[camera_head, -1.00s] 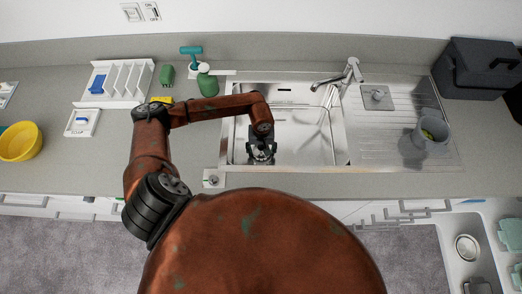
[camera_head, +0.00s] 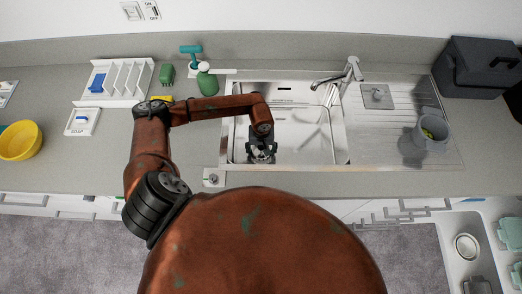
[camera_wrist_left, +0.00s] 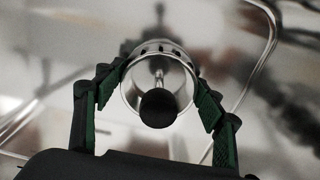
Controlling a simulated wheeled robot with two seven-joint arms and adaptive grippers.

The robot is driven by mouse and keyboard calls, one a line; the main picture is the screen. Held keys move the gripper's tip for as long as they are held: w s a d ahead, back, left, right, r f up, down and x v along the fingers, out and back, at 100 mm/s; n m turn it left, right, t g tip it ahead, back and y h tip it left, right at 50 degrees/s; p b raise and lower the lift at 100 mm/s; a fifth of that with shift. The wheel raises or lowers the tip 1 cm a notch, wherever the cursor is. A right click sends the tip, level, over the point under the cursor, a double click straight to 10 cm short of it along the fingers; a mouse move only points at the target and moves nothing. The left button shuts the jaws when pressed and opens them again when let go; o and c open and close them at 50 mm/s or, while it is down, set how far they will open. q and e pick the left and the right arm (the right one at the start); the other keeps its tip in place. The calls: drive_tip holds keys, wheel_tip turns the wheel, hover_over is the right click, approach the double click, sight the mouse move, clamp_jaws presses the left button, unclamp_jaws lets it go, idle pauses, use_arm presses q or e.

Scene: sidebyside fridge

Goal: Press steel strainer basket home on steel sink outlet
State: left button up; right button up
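My left gripper (camera_head: 262,157) is low in the front left part of the steel sink bowl (camera_head: 300,140), pointing down. In the left wrist view the steel strainer basket (camera_wrist_left: 160,48) is a shiny round ring with small holes and a central stem topped by a black knob (camera_wrist_left: 158,108). The left gripper's green-padded fingers (camera_wrist_left: 160,95) lie against both sides of the basket. The steel sink outlet cannot be made out; the gripper and basket cover that area. I cannot tell whether the basket is seated. My right gripper is not in view.
The tap (camera_head: 345,75) stands behind the sink. A grey cup (camera_head: 430,135) and a square plate (camera_head: 377,96) are on the drainer at right. A green bottle (camera_head: 207,84), white rack (camera_head: 118,82) and yellow bowl (camera_head: 20,142) stand left.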

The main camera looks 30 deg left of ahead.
use_arm(q)
drive_tip(key=o, duration=0.4)
wheel_tip(320, 180, up, 12)
idle(0.6)
idle(0.4)
